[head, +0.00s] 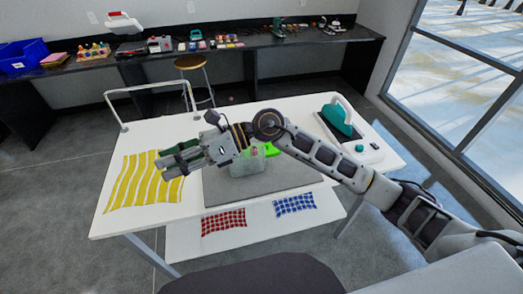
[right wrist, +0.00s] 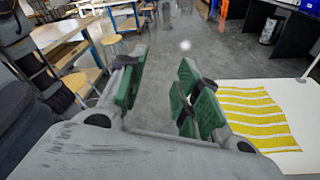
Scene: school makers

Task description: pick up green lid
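My right gripper (head: 168,164) is to the left of both, over the table near the yellow striped cloth (head: 140,184). In the right wrist view, its green-padded fingers (right wrist: 165,90) are apart with nothing between them. My left gripper is in neither view.
A grey mat (head: 225,188) covers the table's middle. A white frame (head: 115,105) rises at the back left edge. Red (head: 223,222) and blue (head: 295,204) checked cloths lie at the front.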

